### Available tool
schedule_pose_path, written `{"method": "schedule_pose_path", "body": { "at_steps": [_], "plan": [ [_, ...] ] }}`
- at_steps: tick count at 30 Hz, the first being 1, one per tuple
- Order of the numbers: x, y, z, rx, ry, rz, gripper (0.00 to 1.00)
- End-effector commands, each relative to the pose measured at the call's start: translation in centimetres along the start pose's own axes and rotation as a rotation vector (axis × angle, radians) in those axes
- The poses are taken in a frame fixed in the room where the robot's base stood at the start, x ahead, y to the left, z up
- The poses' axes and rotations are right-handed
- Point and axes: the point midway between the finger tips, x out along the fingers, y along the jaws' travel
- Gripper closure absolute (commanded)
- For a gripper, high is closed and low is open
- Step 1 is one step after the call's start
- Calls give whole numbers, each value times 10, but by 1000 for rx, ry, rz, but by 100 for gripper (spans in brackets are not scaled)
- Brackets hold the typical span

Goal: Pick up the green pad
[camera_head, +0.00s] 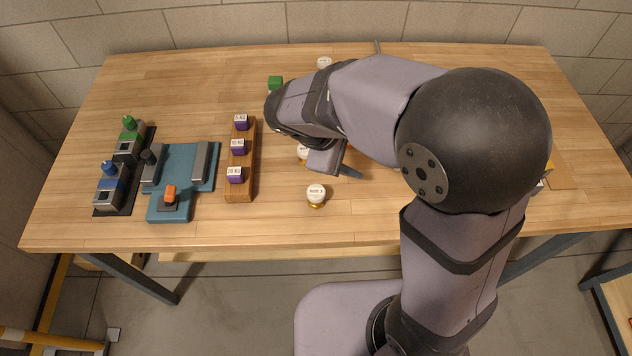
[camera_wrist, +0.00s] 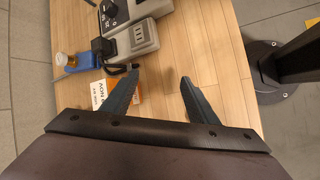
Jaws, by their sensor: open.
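A small green block (camera_head: 275,83) lies at the back of the table in the head view, just beyond my gripper's wrist. I cannot tell whether it is the green pad. No green pad shows in the wrist view. My gripper (camera_wrist: 160,76) is open and empty in the wrist view, with bare wood between its fingertips. In the head view my arm hides much of the table's middle and right, and only part of one finger shows.
The wrist view shows a grey socket unit (camera_wrist: 135,40), a blue item (camera_wrist: 72,65) and a printed card (camera_wrist: 98,92) near the left finger.

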Motion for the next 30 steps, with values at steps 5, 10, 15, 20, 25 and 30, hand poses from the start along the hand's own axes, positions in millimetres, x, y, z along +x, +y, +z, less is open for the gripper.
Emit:
{"method": "schedule_pose_path", "body": {
  "at_steps": [5,10,15,20,25,30],
  "plan": [
    [-43,-23,-5,423,65,-306,46],
    [-81,-32,-25,754,99,-541,46],
    [-76,-48,-45,890,99,-645,46],
    [-56,-58,-54,887,106,-641,46],
    [-52,-60,-56,886,109,-639,46],
    [-44,-66,-59,883,106,-639,46]
  ]
}}
